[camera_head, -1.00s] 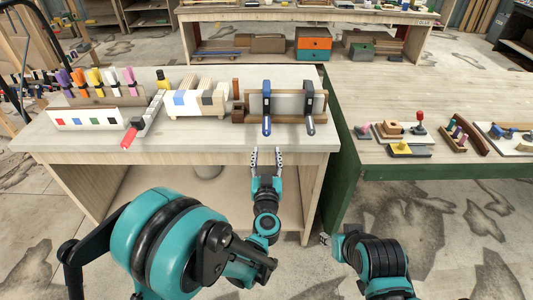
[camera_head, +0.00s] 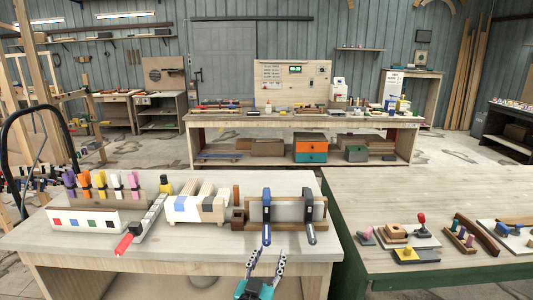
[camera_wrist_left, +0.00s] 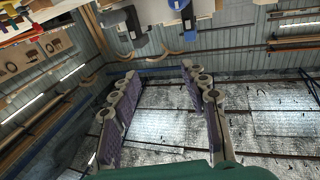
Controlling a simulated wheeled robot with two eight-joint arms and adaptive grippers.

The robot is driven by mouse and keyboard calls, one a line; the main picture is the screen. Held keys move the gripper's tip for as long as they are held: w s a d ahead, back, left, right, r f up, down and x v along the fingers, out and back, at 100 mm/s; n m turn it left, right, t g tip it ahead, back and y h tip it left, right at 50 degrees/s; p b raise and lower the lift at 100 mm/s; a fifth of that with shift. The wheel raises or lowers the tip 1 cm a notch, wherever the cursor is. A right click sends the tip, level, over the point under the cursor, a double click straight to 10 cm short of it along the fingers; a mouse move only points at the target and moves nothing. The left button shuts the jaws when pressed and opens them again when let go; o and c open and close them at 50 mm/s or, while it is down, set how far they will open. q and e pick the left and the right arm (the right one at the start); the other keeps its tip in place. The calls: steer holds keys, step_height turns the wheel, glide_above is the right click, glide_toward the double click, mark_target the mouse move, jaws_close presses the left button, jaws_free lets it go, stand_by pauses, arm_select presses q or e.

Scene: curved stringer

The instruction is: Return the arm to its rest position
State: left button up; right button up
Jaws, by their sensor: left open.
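My left gripper (camera_head: 266,264) is at the bottom of the head view, in front of the near workbench (camera_head: 200,262). Its two fingers point up and stand apart, with nothing between them. The left wrist view also shows the open fingers (camera_wrist_left: 160,100) with an empty gap. My right gripper is outside both views.
A red-handled tool (camera_head: 124,244) lies beside a slotted block (camera_head: 198,206). A green-sided table (camera_head: 400,190) with small parts is at the right. A long workbench (camera_head: 230,121) stands behind.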

arm_select(q)
steer(key=s+a+f+n+g+y, duration=0.1)
steer(key=s+a+f+g+y, duration=0.1)
steer(key=s+a+f+g, duration=0.3)
steer(key=s+a+f+n+g+y, duration=0.2)
steer(key=s+a+f+g, duration=0.3)
steer(key=s+a, duration=0.8)
steer(key=s+f+y, duration=0.1)
steer(key=s, duration=0.3)
steer(key=shift+a+f+g, duration=0.3)
steer(key=shift+f, duration=0.05)
